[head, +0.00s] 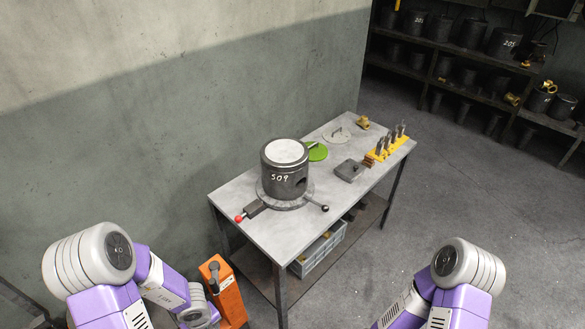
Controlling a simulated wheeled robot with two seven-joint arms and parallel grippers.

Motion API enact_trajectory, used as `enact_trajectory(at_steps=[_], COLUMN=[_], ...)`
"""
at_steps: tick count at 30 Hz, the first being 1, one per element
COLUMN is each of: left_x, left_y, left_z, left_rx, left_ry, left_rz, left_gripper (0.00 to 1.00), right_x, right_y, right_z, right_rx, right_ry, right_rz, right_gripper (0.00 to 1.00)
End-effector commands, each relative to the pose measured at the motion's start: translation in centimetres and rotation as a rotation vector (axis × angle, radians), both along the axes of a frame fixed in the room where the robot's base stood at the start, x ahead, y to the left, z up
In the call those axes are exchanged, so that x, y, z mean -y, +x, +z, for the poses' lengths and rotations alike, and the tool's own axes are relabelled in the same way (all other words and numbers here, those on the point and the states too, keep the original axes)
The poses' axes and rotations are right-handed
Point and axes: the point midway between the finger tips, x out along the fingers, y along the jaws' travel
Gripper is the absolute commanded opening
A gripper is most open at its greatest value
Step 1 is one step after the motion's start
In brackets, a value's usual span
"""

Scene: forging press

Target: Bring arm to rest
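My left arm (100,265) comes in at the lower left, with purple links and grey joints, folded low in front of the table. Neither gripper's fingers can be made out. Both arms are apart from the grey table (235,200).
A dark cylinder marked 509 (286,172) stands on the table in a round fixture with a red-knobbed lever (250,211). Shelves (450,50) stand at the back right. Floor right of the table is clear.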

Motion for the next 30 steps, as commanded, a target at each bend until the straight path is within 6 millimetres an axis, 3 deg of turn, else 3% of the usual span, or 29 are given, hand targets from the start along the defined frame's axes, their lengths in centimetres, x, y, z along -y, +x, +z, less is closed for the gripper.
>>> enact_trajectory(at_steps=[1,8,15,20,21,25,30], left_x=[0.5,3.6,8.7,12.7,13.6,15.8,17.1], left_y=[-0.1,-0.1,-0.6,-1.6,-1.9,-2.7,-3.2], left_z=[-1.8,-8.7,-15.6,-19.3,-20.0,-21.4,-21.8], left_rx=[-0.008,-0.003,0.109,0.275,-0.304,-0.348,-0.367], left_ry=[-0.002,-0.017,-0.012,0.065,-0.094,-0.159,-0.203], left_rz=[-0.159,-1.207,-2.368,-3.073,3.031,2.656,2.445], left_gripper=[0.51,0.51,0.51,0.51,0.51,0.51,0.51], right_x=[0.0,0.0,0.0,0.0,0.0,0.0,0.0], right_y=[-0.1,-0.1,-0.1,-0.1,-0.1,-0.1,-0.1], right_z=[-1.3,-5.8,-10.4,-13.1,-13.7,-14.8,-15.3], right_rx=[-0.002,-0.001,-0.001,-0.002,-0.001,-0.001,-0.001], right_ry=[0.0,0.0,0.0,0.0,0.0,0.0,0.0], right_rz=[0.001,0.0,0.0,0.001,0.0,0.0,0.0], right_gripper=[0.43,0.43,0.43,0.43,0.43,0.43,0.43])
